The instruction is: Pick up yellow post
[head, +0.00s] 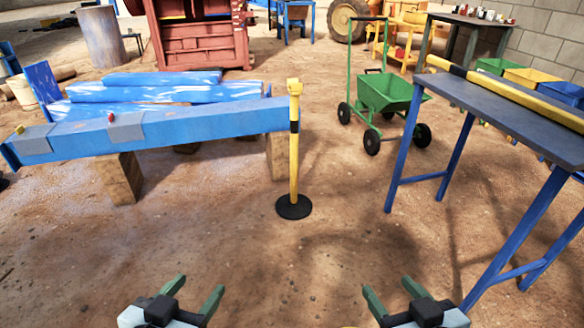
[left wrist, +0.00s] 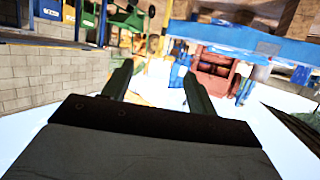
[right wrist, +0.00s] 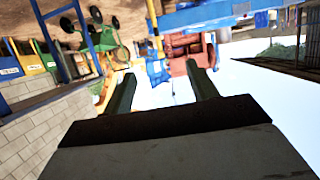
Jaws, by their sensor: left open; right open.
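A yellow post (head: 294,160) with a black band stands upright on a round black base (head: 293,207) in the middle of the head view, close to the right end of a blue beam. It also shows near the top of the right wrist view (right wrist: 153,22). My left gripper (head: 198,287) is open and empty at the bottom left of the head view, nearer than the post. My right gripper (head: 388,286) is open and empty at the bottom right, also nearer than the post. Neither gripper touches the post.
A blue beam (head: 210,127) rests on wooden blocks (head: 120,178) at the left. A dark-topped table (head: 500,97) with blue legs stands at the right, bearing a yellow and black bar (head: 480,82). A green cart (head: 385,93) stands behind. The dirt floor before the post is clear.

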